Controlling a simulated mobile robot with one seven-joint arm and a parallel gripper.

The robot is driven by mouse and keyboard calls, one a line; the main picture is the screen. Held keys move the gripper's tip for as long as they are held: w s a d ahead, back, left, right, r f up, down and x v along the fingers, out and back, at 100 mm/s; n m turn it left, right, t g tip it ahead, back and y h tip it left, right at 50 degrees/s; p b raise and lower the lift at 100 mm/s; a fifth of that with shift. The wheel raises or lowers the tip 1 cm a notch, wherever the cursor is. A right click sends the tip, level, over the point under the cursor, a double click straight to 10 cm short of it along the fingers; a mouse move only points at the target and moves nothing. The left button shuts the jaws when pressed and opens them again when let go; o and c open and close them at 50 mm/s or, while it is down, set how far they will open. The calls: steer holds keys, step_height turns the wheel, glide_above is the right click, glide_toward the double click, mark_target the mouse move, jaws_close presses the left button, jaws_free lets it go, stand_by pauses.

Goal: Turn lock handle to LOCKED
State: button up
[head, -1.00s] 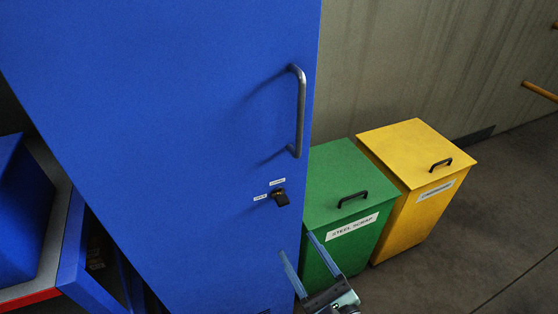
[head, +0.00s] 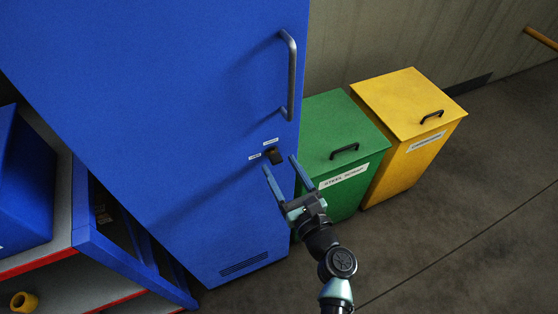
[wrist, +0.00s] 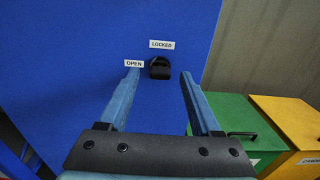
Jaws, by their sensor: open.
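A small black lock handle (head: 274,156) sits on the blue cabinet door (head: 180,110), below the grey bar handle (head: 289,75). The handle's exact angle is hard to read. My gripper (head: 278,160) is open and empty, its two blue fingers pointing at the lock handle. I see no contact with it.
A green STEEL SCRAP bin (head: 335,130) and a yellow bin (head: 405,110) stand right of the cabinet. A blue shelf with a red edge (head: 40,263) is at the left, with a yellow cylinder (head: 24,301) on it. Open floor lies at the right.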

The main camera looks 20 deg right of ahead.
steer(key=shift+w, duration=1.05)
jaws_close()
